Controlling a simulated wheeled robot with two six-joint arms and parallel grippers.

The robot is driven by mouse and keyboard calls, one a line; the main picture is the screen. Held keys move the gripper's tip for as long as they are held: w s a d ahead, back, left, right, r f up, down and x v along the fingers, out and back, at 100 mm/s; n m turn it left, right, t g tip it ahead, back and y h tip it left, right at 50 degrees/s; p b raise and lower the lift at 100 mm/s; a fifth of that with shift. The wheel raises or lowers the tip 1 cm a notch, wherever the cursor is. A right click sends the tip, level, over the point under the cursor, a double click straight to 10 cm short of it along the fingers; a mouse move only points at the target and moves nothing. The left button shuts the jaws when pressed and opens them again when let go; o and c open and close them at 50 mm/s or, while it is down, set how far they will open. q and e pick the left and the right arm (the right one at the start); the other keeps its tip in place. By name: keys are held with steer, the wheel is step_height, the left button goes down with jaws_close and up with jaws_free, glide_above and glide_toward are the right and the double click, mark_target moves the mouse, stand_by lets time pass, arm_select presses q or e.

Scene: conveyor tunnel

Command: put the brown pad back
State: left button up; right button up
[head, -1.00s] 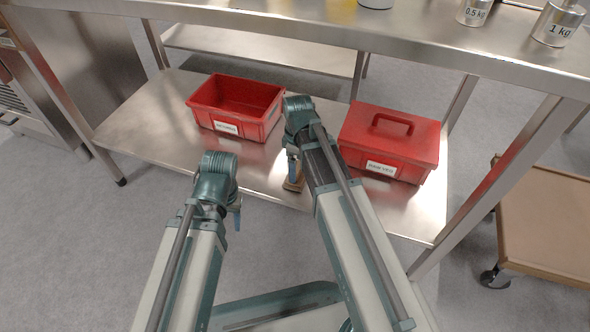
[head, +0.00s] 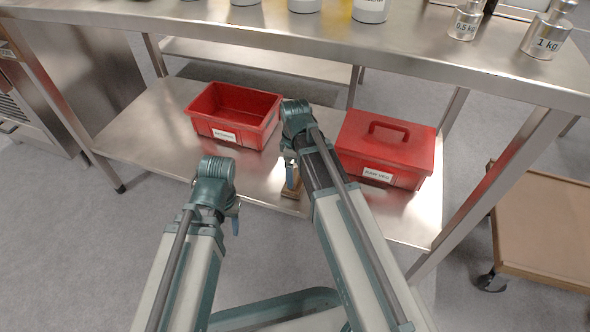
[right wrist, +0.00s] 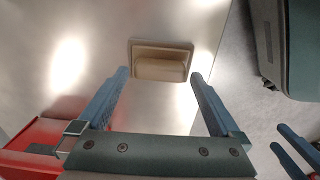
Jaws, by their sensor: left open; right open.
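The brown pad (head: 290,190) lies on the lower steel shelf (head: 150,140), near its front edge between the two red boxes. In the right wrist view the pad (right wrist: 160,62) shows whole, a flat plate with a raised block on it. My right gripper (head: 292,176) is over the pad in the head view. In the right wrist view its fingers (right wrist: 160,78) are open, with the pad ahead between and beyond the tips, not gripped. My left gripper (head: 236,222) is open and empty, in front of the shelf at the left; it is mostly hidden by its wrist.
An open red bin (head: 212,134) stands on the shelf at the left. A lidded red box (head: 372,150) labelled "RAW VEG" stands at the right, close to my right arm. The steel table top (head: 400,50) overhangs behind, with weights (head: 548,36) on it. A brown-topped trolley (head: 545,230) stands at the right.

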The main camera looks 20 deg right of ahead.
mark_target(295, 175)
step_height(295, 175, up, 11)
steer(key=p, duration=1)
arm_select(q)
step_height(295, 175, up, 10)
steer(key=shift+r, duration=0.25)
arm_select(e)
steer(key=s+a+m+h, duration=0.1)
steer(key=s+a+m, duration=0.6)
steer(key=s+a, duration=0.3)
steer(key=s, duration=0.4)
steer(key=shift+a+f, duration=0.2)
steer(key=shift+s, duration=0.1)
